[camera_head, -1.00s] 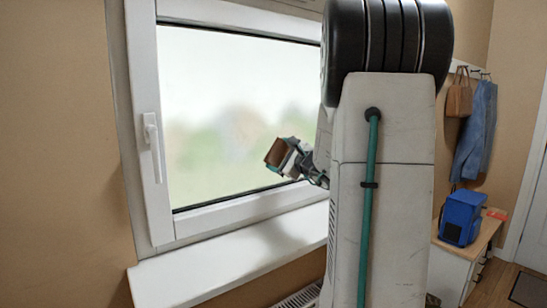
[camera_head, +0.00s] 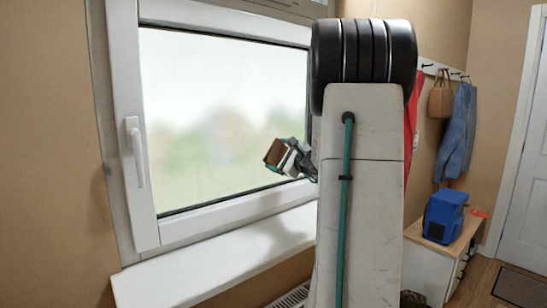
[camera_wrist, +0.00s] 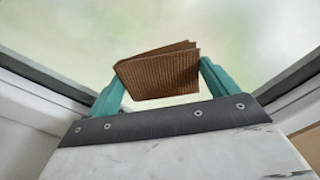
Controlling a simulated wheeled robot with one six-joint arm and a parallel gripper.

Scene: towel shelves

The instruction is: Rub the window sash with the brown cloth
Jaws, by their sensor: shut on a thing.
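The brown cloth (camera_wrist: 160,75) is a folded, ribbed pad held between the two teal fingers of my gripper (camera_wrist: 163,80) in the wrist view. In the head view the brown cloth (camera_head: 274,152) shows at the end of my gripper (camera_head: 286,158), in front of the lower part of the window glass. My gripper is shut on it. The white window sash (camera_head: 230,212) frames the glass, with a white handle (camera_head: 136,150) on its left side. Whether the cloth touches the glass cannot be told. My arm hides the sash's right part.
A white sill (camera_head: 215,262) runs below the window, with a radiator (camera_head: 292,297) under it. On the right are a blue bag (camera_head: 444,216) on a cabinet (camera_head: 428,250), a hanging brown bag (camera_head: 441,99) and blue clothing (camera_head: 459,130). A door stands at far right.

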